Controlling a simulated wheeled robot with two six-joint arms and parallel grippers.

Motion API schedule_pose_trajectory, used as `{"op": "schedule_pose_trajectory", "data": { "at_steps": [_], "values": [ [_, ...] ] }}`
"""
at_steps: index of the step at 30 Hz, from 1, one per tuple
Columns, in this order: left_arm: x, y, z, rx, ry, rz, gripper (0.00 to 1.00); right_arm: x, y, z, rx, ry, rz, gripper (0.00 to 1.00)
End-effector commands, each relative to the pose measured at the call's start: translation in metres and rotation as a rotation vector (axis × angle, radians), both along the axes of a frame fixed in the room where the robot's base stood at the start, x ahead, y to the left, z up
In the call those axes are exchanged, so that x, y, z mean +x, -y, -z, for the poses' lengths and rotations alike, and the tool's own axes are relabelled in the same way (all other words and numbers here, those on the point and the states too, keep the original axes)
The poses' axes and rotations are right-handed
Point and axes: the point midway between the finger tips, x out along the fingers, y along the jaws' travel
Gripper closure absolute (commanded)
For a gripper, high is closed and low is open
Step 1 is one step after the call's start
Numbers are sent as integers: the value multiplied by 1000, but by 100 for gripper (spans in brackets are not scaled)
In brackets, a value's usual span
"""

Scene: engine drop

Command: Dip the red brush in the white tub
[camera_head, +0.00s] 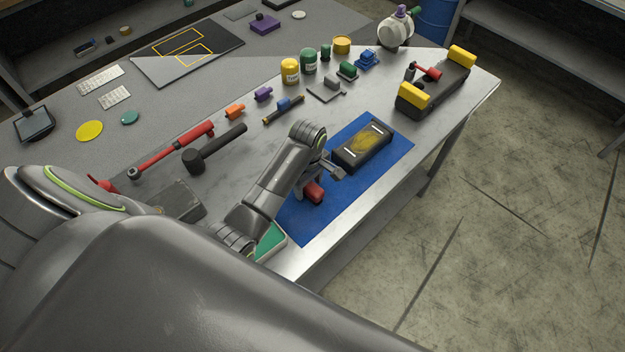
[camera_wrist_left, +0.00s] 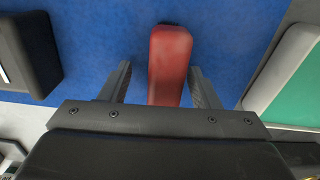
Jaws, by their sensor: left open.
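A white tub (camera_head: 272,245) with a green inside sits at the near table edge, partly hidden by my left arm. The white tub also shows at the right of the left wrist view (camera_wrist_left: 268,84). My right gripper does not show.
A black block with a yellow worn top (camera_head: 363,147) lies on the mat beyond the gripper. A dark hammer (camera_head: 213,150), a red wrench (camera_head: 172,150) and a grey box (camera_head: 178,201) lie left of my arm. Paint cans (camera_head: 290,71) stand farther back.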

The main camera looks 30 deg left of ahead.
Motion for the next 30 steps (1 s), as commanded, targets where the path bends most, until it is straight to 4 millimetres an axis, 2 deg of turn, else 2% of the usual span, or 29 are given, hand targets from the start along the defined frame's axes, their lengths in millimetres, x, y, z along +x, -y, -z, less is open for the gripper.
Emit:
{"op": "schedule_pose_trajectory", "data": {
  "at_steps": [3,6,15,29,30],
  "values": [
    [0,1,0,-1,1,0,44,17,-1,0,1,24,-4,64],
    [0,0,0,-1,1,0,44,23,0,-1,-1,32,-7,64],
    [0,0,2,0,0,0,44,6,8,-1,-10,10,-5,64],
    [0,0,5,0,0,0,44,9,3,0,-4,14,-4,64],
    [0,0,5,0,0,0,48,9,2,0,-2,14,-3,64]
  ]
}}
